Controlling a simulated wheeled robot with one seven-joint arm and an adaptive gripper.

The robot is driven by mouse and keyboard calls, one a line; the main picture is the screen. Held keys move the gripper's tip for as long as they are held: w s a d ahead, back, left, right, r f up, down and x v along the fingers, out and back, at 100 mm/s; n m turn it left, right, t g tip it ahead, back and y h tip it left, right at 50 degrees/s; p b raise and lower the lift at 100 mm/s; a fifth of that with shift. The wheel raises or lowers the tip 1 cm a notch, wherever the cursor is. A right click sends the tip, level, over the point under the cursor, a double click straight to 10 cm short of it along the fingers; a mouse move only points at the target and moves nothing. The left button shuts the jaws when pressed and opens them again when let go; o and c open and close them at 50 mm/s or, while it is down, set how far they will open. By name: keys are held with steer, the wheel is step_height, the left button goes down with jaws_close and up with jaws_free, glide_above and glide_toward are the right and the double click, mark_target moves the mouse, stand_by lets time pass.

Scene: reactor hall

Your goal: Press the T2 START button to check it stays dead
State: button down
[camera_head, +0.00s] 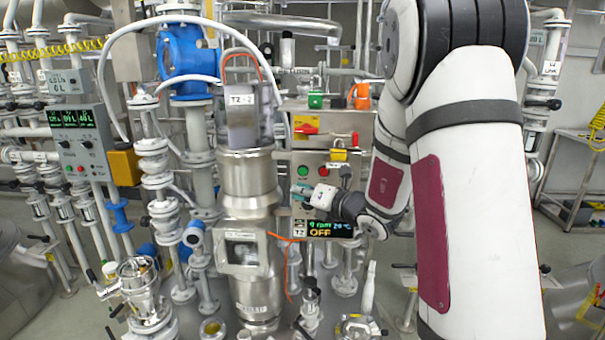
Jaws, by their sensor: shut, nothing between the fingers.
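The grey T2 control box (290,160) stands right of the steel vessel and bears a round green button (303,171) and a red button (324,171) beside it. The button lettering is too small to read. My gripper (299,190) reaches in from the right, just below the green button in the picture. Its fingers are shut and empty. I cannot tell whether the fingertips touch the panel. The T2 display (321,229) below reads 0 rpm, about 24 °C and OFF. My wrist hides part of the box's lower front.
A red-and-yellow switch (306,129) and a yellow padlock (338,154) sit above the buttons. The steel vessel (248,176) stands close on the left. Pipes and small fittings crowd the front. Another control box (82,146) is at far left.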

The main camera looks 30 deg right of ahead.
mark_target(303, 171)
steer(key=w+d, duration=0.1)
steer(key=w, duration=0.1)
steer(key=w+d+b, duration=0.1)
steer(key=w+d, duration=0.1)
steer(key=w, duration=0.1)
steer(key=shift+w+d, duration=0.3)
steer(key=shift+d, duration=0.05)
steer(key=shift+w+d+b, duration=0.15)
steer(key=shift+w+b, duration=0.05)
steer(key=shift+b, duration=0.2)
stand_by(1.0)
steer(key=shift+r, duration=0.2)
steer(key=shift+w+d+b, duration=0.3)
steer(key=shift+d+b, duration=0.05)
steer(key=shift+b, duration=0.05)
stand_by(1.5)
steer(key=shift+s, duration=0.15)
steer(key=shift+s+a+f+p, duration=0.1)
steer(key=shift+s+a+p, duration=0.05)
steer(key=shift+s+a, duration=0.6)
steer(key=shift+s+a+f+p, duration=0.15)
steer(key=shift+s+a, duration=0.4)
steer(key=shift+s, duration=0.4)
steer(key=shift+r, duration=0.1)
